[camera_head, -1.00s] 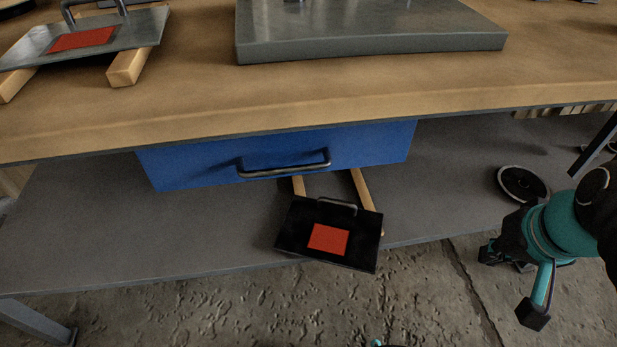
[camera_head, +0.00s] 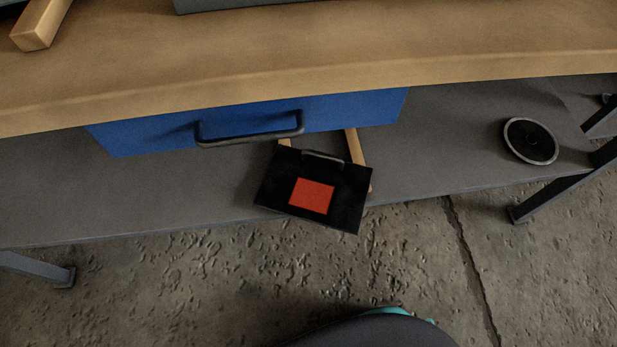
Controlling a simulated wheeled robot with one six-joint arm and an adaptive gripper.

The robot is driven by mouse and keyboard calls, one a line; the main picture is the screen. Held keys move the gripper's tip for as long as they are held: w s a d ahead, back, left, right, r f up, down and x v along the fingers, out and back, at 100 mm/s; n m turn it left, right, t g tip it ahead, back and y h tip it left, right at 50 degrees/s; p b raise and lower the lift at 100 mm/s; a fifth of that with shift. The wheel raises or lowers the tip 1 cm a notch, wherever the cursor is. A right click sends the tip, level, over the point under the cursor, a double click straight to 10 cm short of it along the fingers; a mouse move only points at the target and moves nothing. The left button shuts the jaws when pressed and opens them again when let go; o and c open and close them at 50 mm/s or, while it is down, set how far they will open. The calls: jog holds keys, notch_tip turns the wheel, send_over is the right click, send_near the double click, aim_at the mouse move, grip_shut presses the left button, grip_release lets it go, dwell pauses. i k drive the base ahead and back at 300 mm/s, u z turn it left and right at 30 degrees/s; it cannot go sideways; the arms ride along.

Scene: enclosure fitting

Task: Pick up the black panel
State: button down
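The black panel (camera_head: 344,205) is a flat dark plate with a red-orange square on its face and a thin handle along its far edge. It rests on wooden strips (camera_head: 357,146) on the grey lower shelf, and its near edge hangs over the shelf's front edge. My gripper is outside the view. A dark rounded part with some teal at the bottom edge looks like part of my own body.
The wooden bench top (camera_head: 330,58) lies above the shelf (camera_head: 180,200). A blue drawer (camera_head: 160,133) with a metal handle hangs beneath it, just behind the panel. A round black disc (camera_head: 530,140) lies on the shelf at right. Bench legs stand at both sides; the floor in front is bare.

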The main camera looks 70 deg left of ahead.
aim_at(325, 190)
jog(key=z, duration=0.6)
jog(key=k, duration=2.65)
jog(key=u, duration=2.35)
